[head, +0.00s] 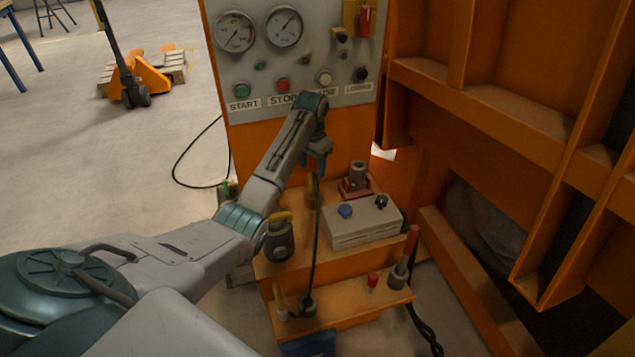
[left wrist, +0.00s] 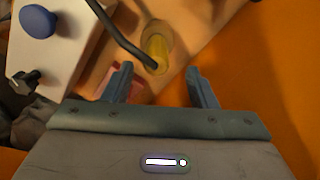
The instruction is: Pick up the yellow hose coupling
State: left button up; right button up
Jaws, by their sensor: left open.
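The yellow hose coupling (left wrist: 157,45) shows in the left wrist view as a short upright cylinder on the orange ledge. A dark hose crosses its near side; I cannot tell whether they are joined. In the head view the coupling (head: 311,186) is small, just below my left gripper (head: 318,165), and partly covered by the hose. My left gripper points down above the ledge, with its fingers (left wrist: 160,88) spread and nothing between them. The coupling appears beyond the fingertips and apart from them. My right gripper is not in view.
A pale box (head: 365,224) with blue and black knobs stands near the coupling. A grey fitting on a red base (head: 356,184) is to its right. A grey cylinder with a yellow top (head: 279,240) is at left. The gauge panel (head: 290,60) rises behind.

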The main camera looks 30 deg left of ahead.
aim_at(313, 185)
pick_arm(q)
jog(key=shift+s+f, duration=0.25)
jog(key=shift+f, duration=0.8)
jog(key=shift+d+f, duration=0.2)
jog(key=shift+f, duration=2.8)
grip_shut()
